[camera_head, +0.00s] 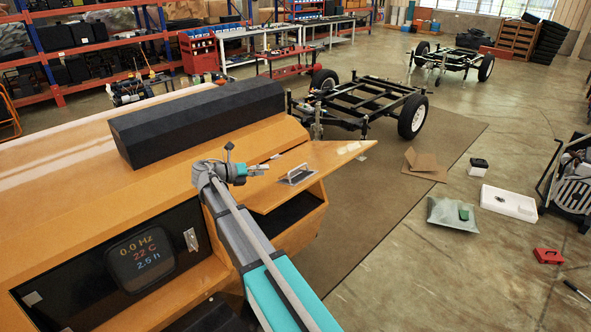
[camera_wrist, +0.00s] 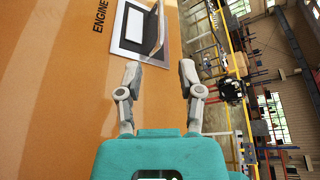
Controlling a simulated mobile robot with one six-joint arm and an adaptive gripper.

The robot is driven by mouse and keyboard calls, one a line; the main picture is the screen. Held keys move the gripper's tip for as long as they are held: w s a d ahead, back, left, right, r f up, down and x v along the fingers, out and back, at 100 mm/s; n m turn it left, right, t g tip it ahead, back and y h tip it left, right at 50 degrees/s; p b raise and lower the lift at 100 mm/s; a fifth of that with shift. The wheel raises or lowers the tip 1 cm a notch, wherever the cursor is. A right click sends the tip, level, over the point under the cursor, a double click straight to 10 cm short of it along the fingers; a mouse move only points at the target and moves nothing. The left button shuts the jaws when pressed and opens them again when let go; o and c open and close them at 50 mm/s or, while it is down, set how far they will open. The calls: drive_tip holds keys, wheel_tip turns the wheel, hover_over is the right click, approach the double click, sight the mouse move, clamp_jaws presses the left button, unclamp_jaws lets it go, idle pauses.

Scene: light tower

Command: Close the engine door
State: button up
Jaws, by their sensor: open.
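The engine door (camera_head: 335,158) is an orange panel that stands open, sticking out from the orange machine body over a dark opening. Its recessed metal handle (camera_head: 298,175) is on its upper face. In the wrist view the door (camera_wrist: 65,110) fills the left side, with the letters "ENGINE" beside the handle (camera_wrist: 135,27). My gripper (camera_head: 258,170) is open and empty, close to the door's left part near the handle. In the wrist view its two fingers (camera_wrist: 160,78) are spread apart below the handle, with nothing between them. I cannot tell whether it touches the door.
A long black block (camera_head: 200,120) lies on top of the orange body (camera_head: 70,190). A display panel (camera_head: 140,258) is on its near side. Right of the door are a brown mat (camera_head: 385,190), a wheeled trailer frame (camera_head: 365,105), cardboard (camera_head: 425,165) and open floor.

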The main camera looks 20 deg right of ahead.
sight(297, 168)
drive_tip(key=shift+d, duration=0.1)
drive_tip(key=b+x, duration=0.3)
drive_tip(key=x, duration=1)
drive_tip(key=shift+d+f, duration=0.1)
drive_tip(key=shift+d, duration=0.1)
clamp_jaws()
